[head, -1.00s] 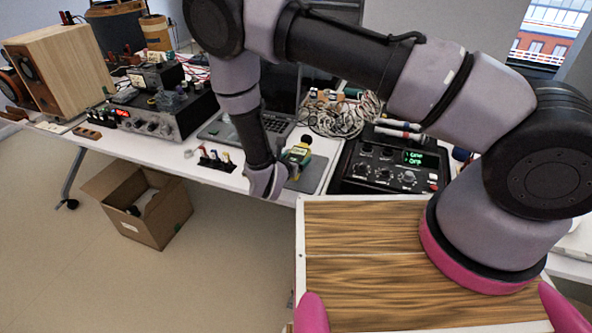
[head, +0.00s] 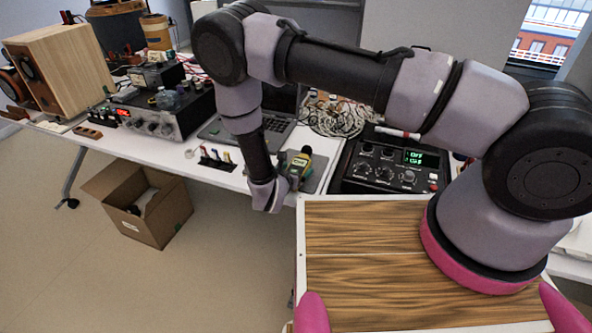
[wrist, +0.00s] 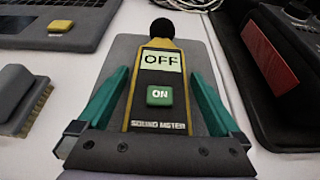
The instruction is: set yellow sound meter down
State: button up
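The yellow sound meter (head: 299,167) has a black round tip, a screen reading OFF and a green ON button. In the wrist view the sound meter (wrist: 158,110) lies lengthwise between the two teal fingers of my gripper (wrist: 160,75). I cannot tell whether the meter touches the mat. In the head view my gripper (head: 283,180) is at the table's front edge, mostly hidden by my wrist.
A laptop (head: 275,135) stands behind and left of the mat. A black device with knobs (head: 385,170) is close on the right. A brush-like object (wrist: 22,100) lies left of the mat. An open cardboard box (head: 155,225) stands on the floor.

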jog(key=shift+r, duration=0.2)
jog(key=v, duration=1.2)
jog(key=w+d+r+m+g+h, duration=0.1)
jog(key=w+d+r+m+g, duration=0.15)
jog(key=d+r+m, duration=0.5)
jog(key=w+d+r+m+g+h, duration=0.1)
jog(key=d+r+m+g, duration=0.3)
jog(key=r, duration=0.6)
jog(key=w+d+r+m+g+h, duration=0.25)
jog(key=d+r+m, duration=0.35)
jog(key=r, duration=0.3)
jog(key=s+d+r+m+t+y, duration=0.1)
jog(key=s+d+r+m+y, duration=0.2)
jog(key=s+r+m, duration=0.2)
jog(key=s+d+r+m+t+y, duration=0.1)
jog(key=s+d+r+m+y, duration=0.3)
jog(key=r+m, duration=0.3)
jog(key=s+d+r+m+t+y, duration=0.1)
jog(key=s+d+r+m+y, duration=0.3)
jog(key=r, duration=0.8)
jog(key=s+m, duration=0.2)
jog(key=shift+r+m, duration=0.25)
jog(key=shift+m, duration=0.1)
